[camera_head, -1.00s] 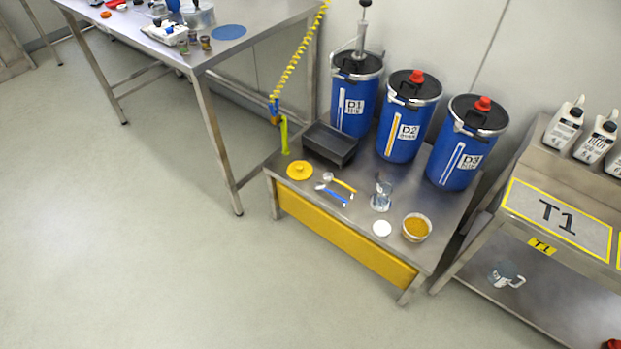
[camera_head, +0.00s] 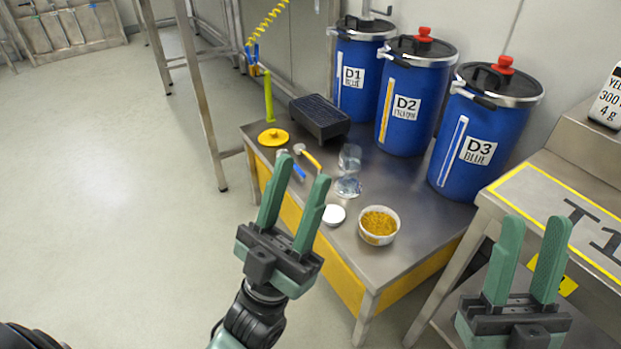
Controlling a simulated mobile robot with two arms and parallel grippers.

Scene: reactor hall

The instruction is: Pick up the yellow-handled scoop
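The yellow-handled scoop (camera_head: 312,160) lies on the low steel bench, left of the middle of the view. Its bowl end points toward the upper left. A blue-handled scoop (camera_head: 299,173) lies just beside it, partly hidden by my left gripper. My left gripper (camera_head: 303,168) is open and empty. Its fingertips show just in front of the scoops in the picture, and it appears above the bench's front edge, apart from the scoop. My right gripper (camera_head: 536,220) is open and empty at the lower right, in front of the T1 table.
The low bench (camera_head: 395,255) also holds a yellow lid (camera_head: 273,137), black tray (camera_head: 320,117), clear beaker (camera_head: 349,158), white disc (camera_head: 333,215) and bowl of yellow granules (camera_head: 379,224). Blue drums (camera_head: 405,108) stand behind. The T1 table (camera_head: 545,190) is on the right; floor at left is clear.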

